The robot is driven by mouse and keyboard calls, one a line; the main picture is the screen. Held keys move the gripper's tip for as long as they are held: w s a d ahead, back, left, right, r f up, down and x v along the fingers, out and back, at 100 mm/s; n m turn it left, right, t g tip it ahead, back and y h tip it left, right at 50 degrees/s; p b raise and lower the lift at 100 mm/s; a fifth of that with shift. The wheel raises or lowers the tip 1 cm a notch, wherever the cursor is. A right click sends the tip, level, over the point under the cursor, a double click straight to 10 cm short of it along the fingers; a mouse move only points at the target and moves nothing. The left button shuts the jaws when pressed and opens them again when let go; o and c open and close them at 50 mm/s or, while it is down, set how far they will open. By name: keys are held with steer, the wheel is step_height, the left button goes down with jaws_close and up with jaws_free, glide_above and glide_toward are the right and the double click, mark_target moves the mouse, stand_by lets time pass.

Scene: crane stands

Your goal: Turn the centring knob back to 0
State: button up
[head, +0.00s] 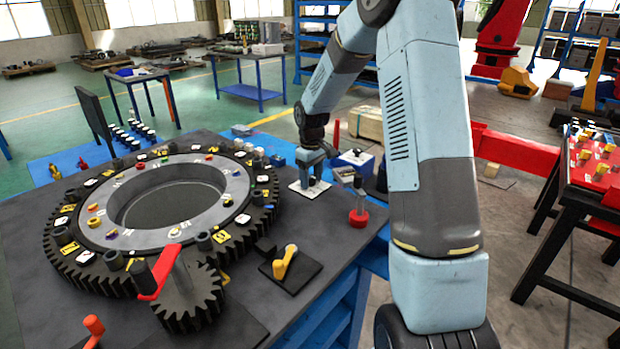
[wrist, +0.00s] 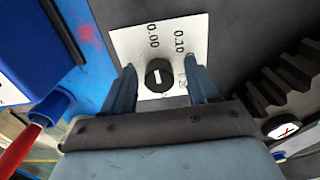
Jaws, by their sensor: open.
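The centring knob (wrist: 160,75) is a small round black knob with a white mark across its top. It sits on a white scale plate (wrist: 130,42) printed with 0.00, 0.10 and a partly hidden third number. The knob's white mark lies roughly crosswise in the wrist view; I cannot tell which number it points to. My gripper (wrist: 158,64) is open, with one finger on each side of the knob and a gap visible on both sides. In the head view my gripper (head: 312,170) points down over the plate (head: 299,189), and its fingers hide the knob.
A large toothed ring (head: 80,262) fills the table's left, with a small gear (head: 190,300) and red crank (head: 158,272) in front. A blue box (head: 355,160) is just right of my gripper.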

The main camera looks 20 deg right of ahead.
mark_target(312, 177)
steer(key=shift+r, duration=0.15)
step_height(312, 177, up, 13)
steer(key=shift+r, duration=0.2)
stand_by(0.3)
steer(key=s+r+m+t, duration=0.1)
steer(key=s+r+m, duration=0.1)
steer(key=s+r, duration=0.55)
steer(key=s+r+m+t, duration=0.15)
steer(key=s+r, duration=0.25)
steer(key=s, duration=0.6)
steer(key=s+m+t, duration=0.3)
steer(key=s, duration=1.6)
steer(key=shift+a, duration=0.2)
